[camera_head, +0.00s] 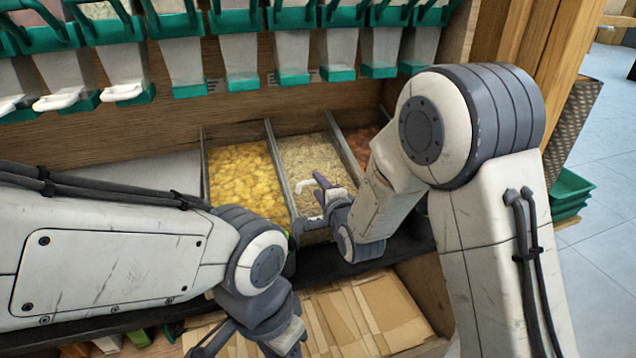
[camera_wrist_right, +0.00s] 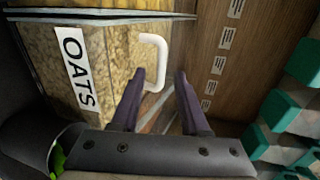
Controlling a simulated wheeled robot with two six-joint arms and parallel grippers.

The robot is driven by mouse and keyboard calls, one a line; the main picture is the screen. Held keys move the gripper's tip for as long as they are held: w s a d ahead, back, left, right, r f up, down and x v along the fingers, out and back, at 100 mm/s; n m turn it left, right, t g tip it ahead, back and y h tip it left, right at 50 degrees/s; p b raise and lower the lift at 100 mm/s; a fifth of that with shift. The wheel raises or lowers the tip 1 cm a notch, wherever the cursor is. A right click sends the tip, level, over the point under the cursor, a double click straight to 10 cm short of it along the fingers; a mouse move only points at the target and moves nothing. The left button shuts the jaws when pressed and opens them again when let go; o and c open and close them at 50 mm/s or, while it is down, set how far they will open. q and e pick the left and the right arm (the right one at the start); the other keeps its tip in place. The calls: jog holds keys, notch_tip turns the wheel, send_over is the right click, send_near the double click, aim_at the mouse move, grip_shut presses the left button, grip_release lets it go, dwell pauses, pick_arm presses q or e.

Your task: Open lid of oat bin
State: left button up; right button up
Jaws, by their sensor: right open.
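The oat bin (camera_head: 310,160) is the middle compartment of pale flakes in the head view. Its clear lid (camera_wrist_right: 110,45) fills the left of the right wrist view, with a white OATS label (camera_wrist_right: 78,68). The lid looks closed over the oats. A white handle (camera_wrist_right: 158,42) stands on it; it also shows in the head view (camera_head: 322,181). My right gripper (camera_wrist_right: 161,76) is open, its fingertips close to the handle's end; contact is unclear. In the head view the right gripper (camera_head: 325,200) is over the oat bin. My left gripper (camera_head: 225,340) is low, partly cut off.
A bin of yellow flakes (camera_head: 238,168) is left of the oats, and a reddish bin (camera_head: 362,140) is right. Dispensers with green spouts (camera_head: 292,76) hang above. Cardboard (camera_head: 365,318) lies below the bins. A wooden panel (camera_head: 545,70) stands at the right.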

jog(key=shift+w+a+f, duration=0.1)
jog(key=shift+w+a, duration=0.05)
jog(key=shift+w, duration=0.4)
grip_shut()
dwell(1.1)
